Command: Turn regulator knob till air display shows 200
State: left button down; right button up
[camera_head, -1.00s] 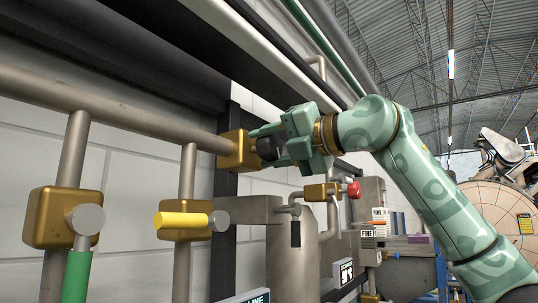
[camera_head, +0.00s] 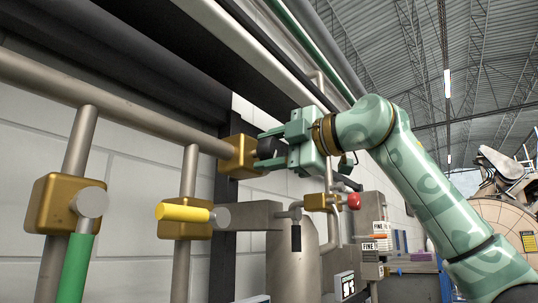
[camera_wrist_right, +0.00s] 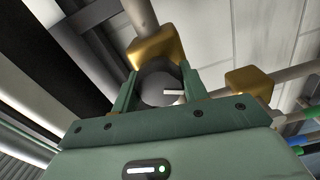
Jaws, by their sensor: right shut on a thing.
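The dark round regulator knob (camera_head: 269,147) sits on the right side of a brass valve block (camera_head: 239,156) at the end of the thick upper pipe. My right gripper (camera_head: 266,148) is shut on the knob, with one finger above and one below it. In the right wrist view the knob (camera_wrist_right: 157,84) lies between the two green fingers, with a short white mark (camera_wrist_right: 174,92) on its face. A screen (camera_head: 347,285) low on the wall is too small to read, and another (camera_head: 255,299) is cut by the bottom edge. My left gripper is out of view.
Brass valves with a green handle (camera_head: 75,268) and a yellow handle (camera_head: 183,212) stand at the left. A red knob (camera_head: 354,201) is below my right gripper. Pipes run along the wall above.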

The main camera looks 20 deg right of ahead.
jog(key=shift+m, duration=0.5)
jog(key=o, duration=1)
jog(key=shift+d, duration=0.1)
jog(key=b+v, duration=0.3)
jog(key=v, duration=1.3)
jog(key=shift+d, duration=0.15)
jog(key=shift+f, duration=0.1)
